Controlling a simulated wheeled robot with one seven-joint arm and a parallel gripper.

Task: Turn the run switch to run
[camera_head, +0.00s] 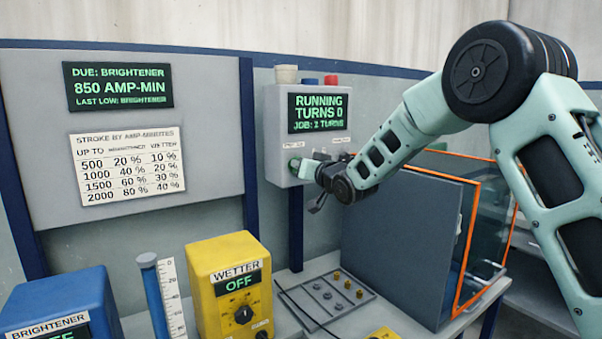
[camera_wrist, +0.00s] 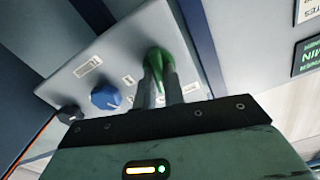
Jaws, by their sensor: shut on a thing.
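The grey control box (camera_head: 276,120) stands at the back, with a lit display (camera_head: 317,113) reading "RUNNING TURNS 0, JOB: 2 TURNS". A green switch (camera_wrist: 157,62) sticks out of its front panel in the wrist view; the small labels near it are too blurred to read. My gripper (camera_wrist: 161,82) is shut on this green switch, with one finger on each side. In the head view my gripper (camera_head: 308,170) is at the lower left of the box face and hides part of the panel.
A blue knob (camera_wrist: 105,97) and a dark knob (camera_wrist: 69,114) sit beside the switch. Below stand a yellow wetter box (camera_head: 215,270) reading OFF, a blue brightener box (camera_head: 65,295) and a tray (camera_head: 350,306) of small knobs. An orange-edged tank (camera_head: 466,245) stands right, under my arm.

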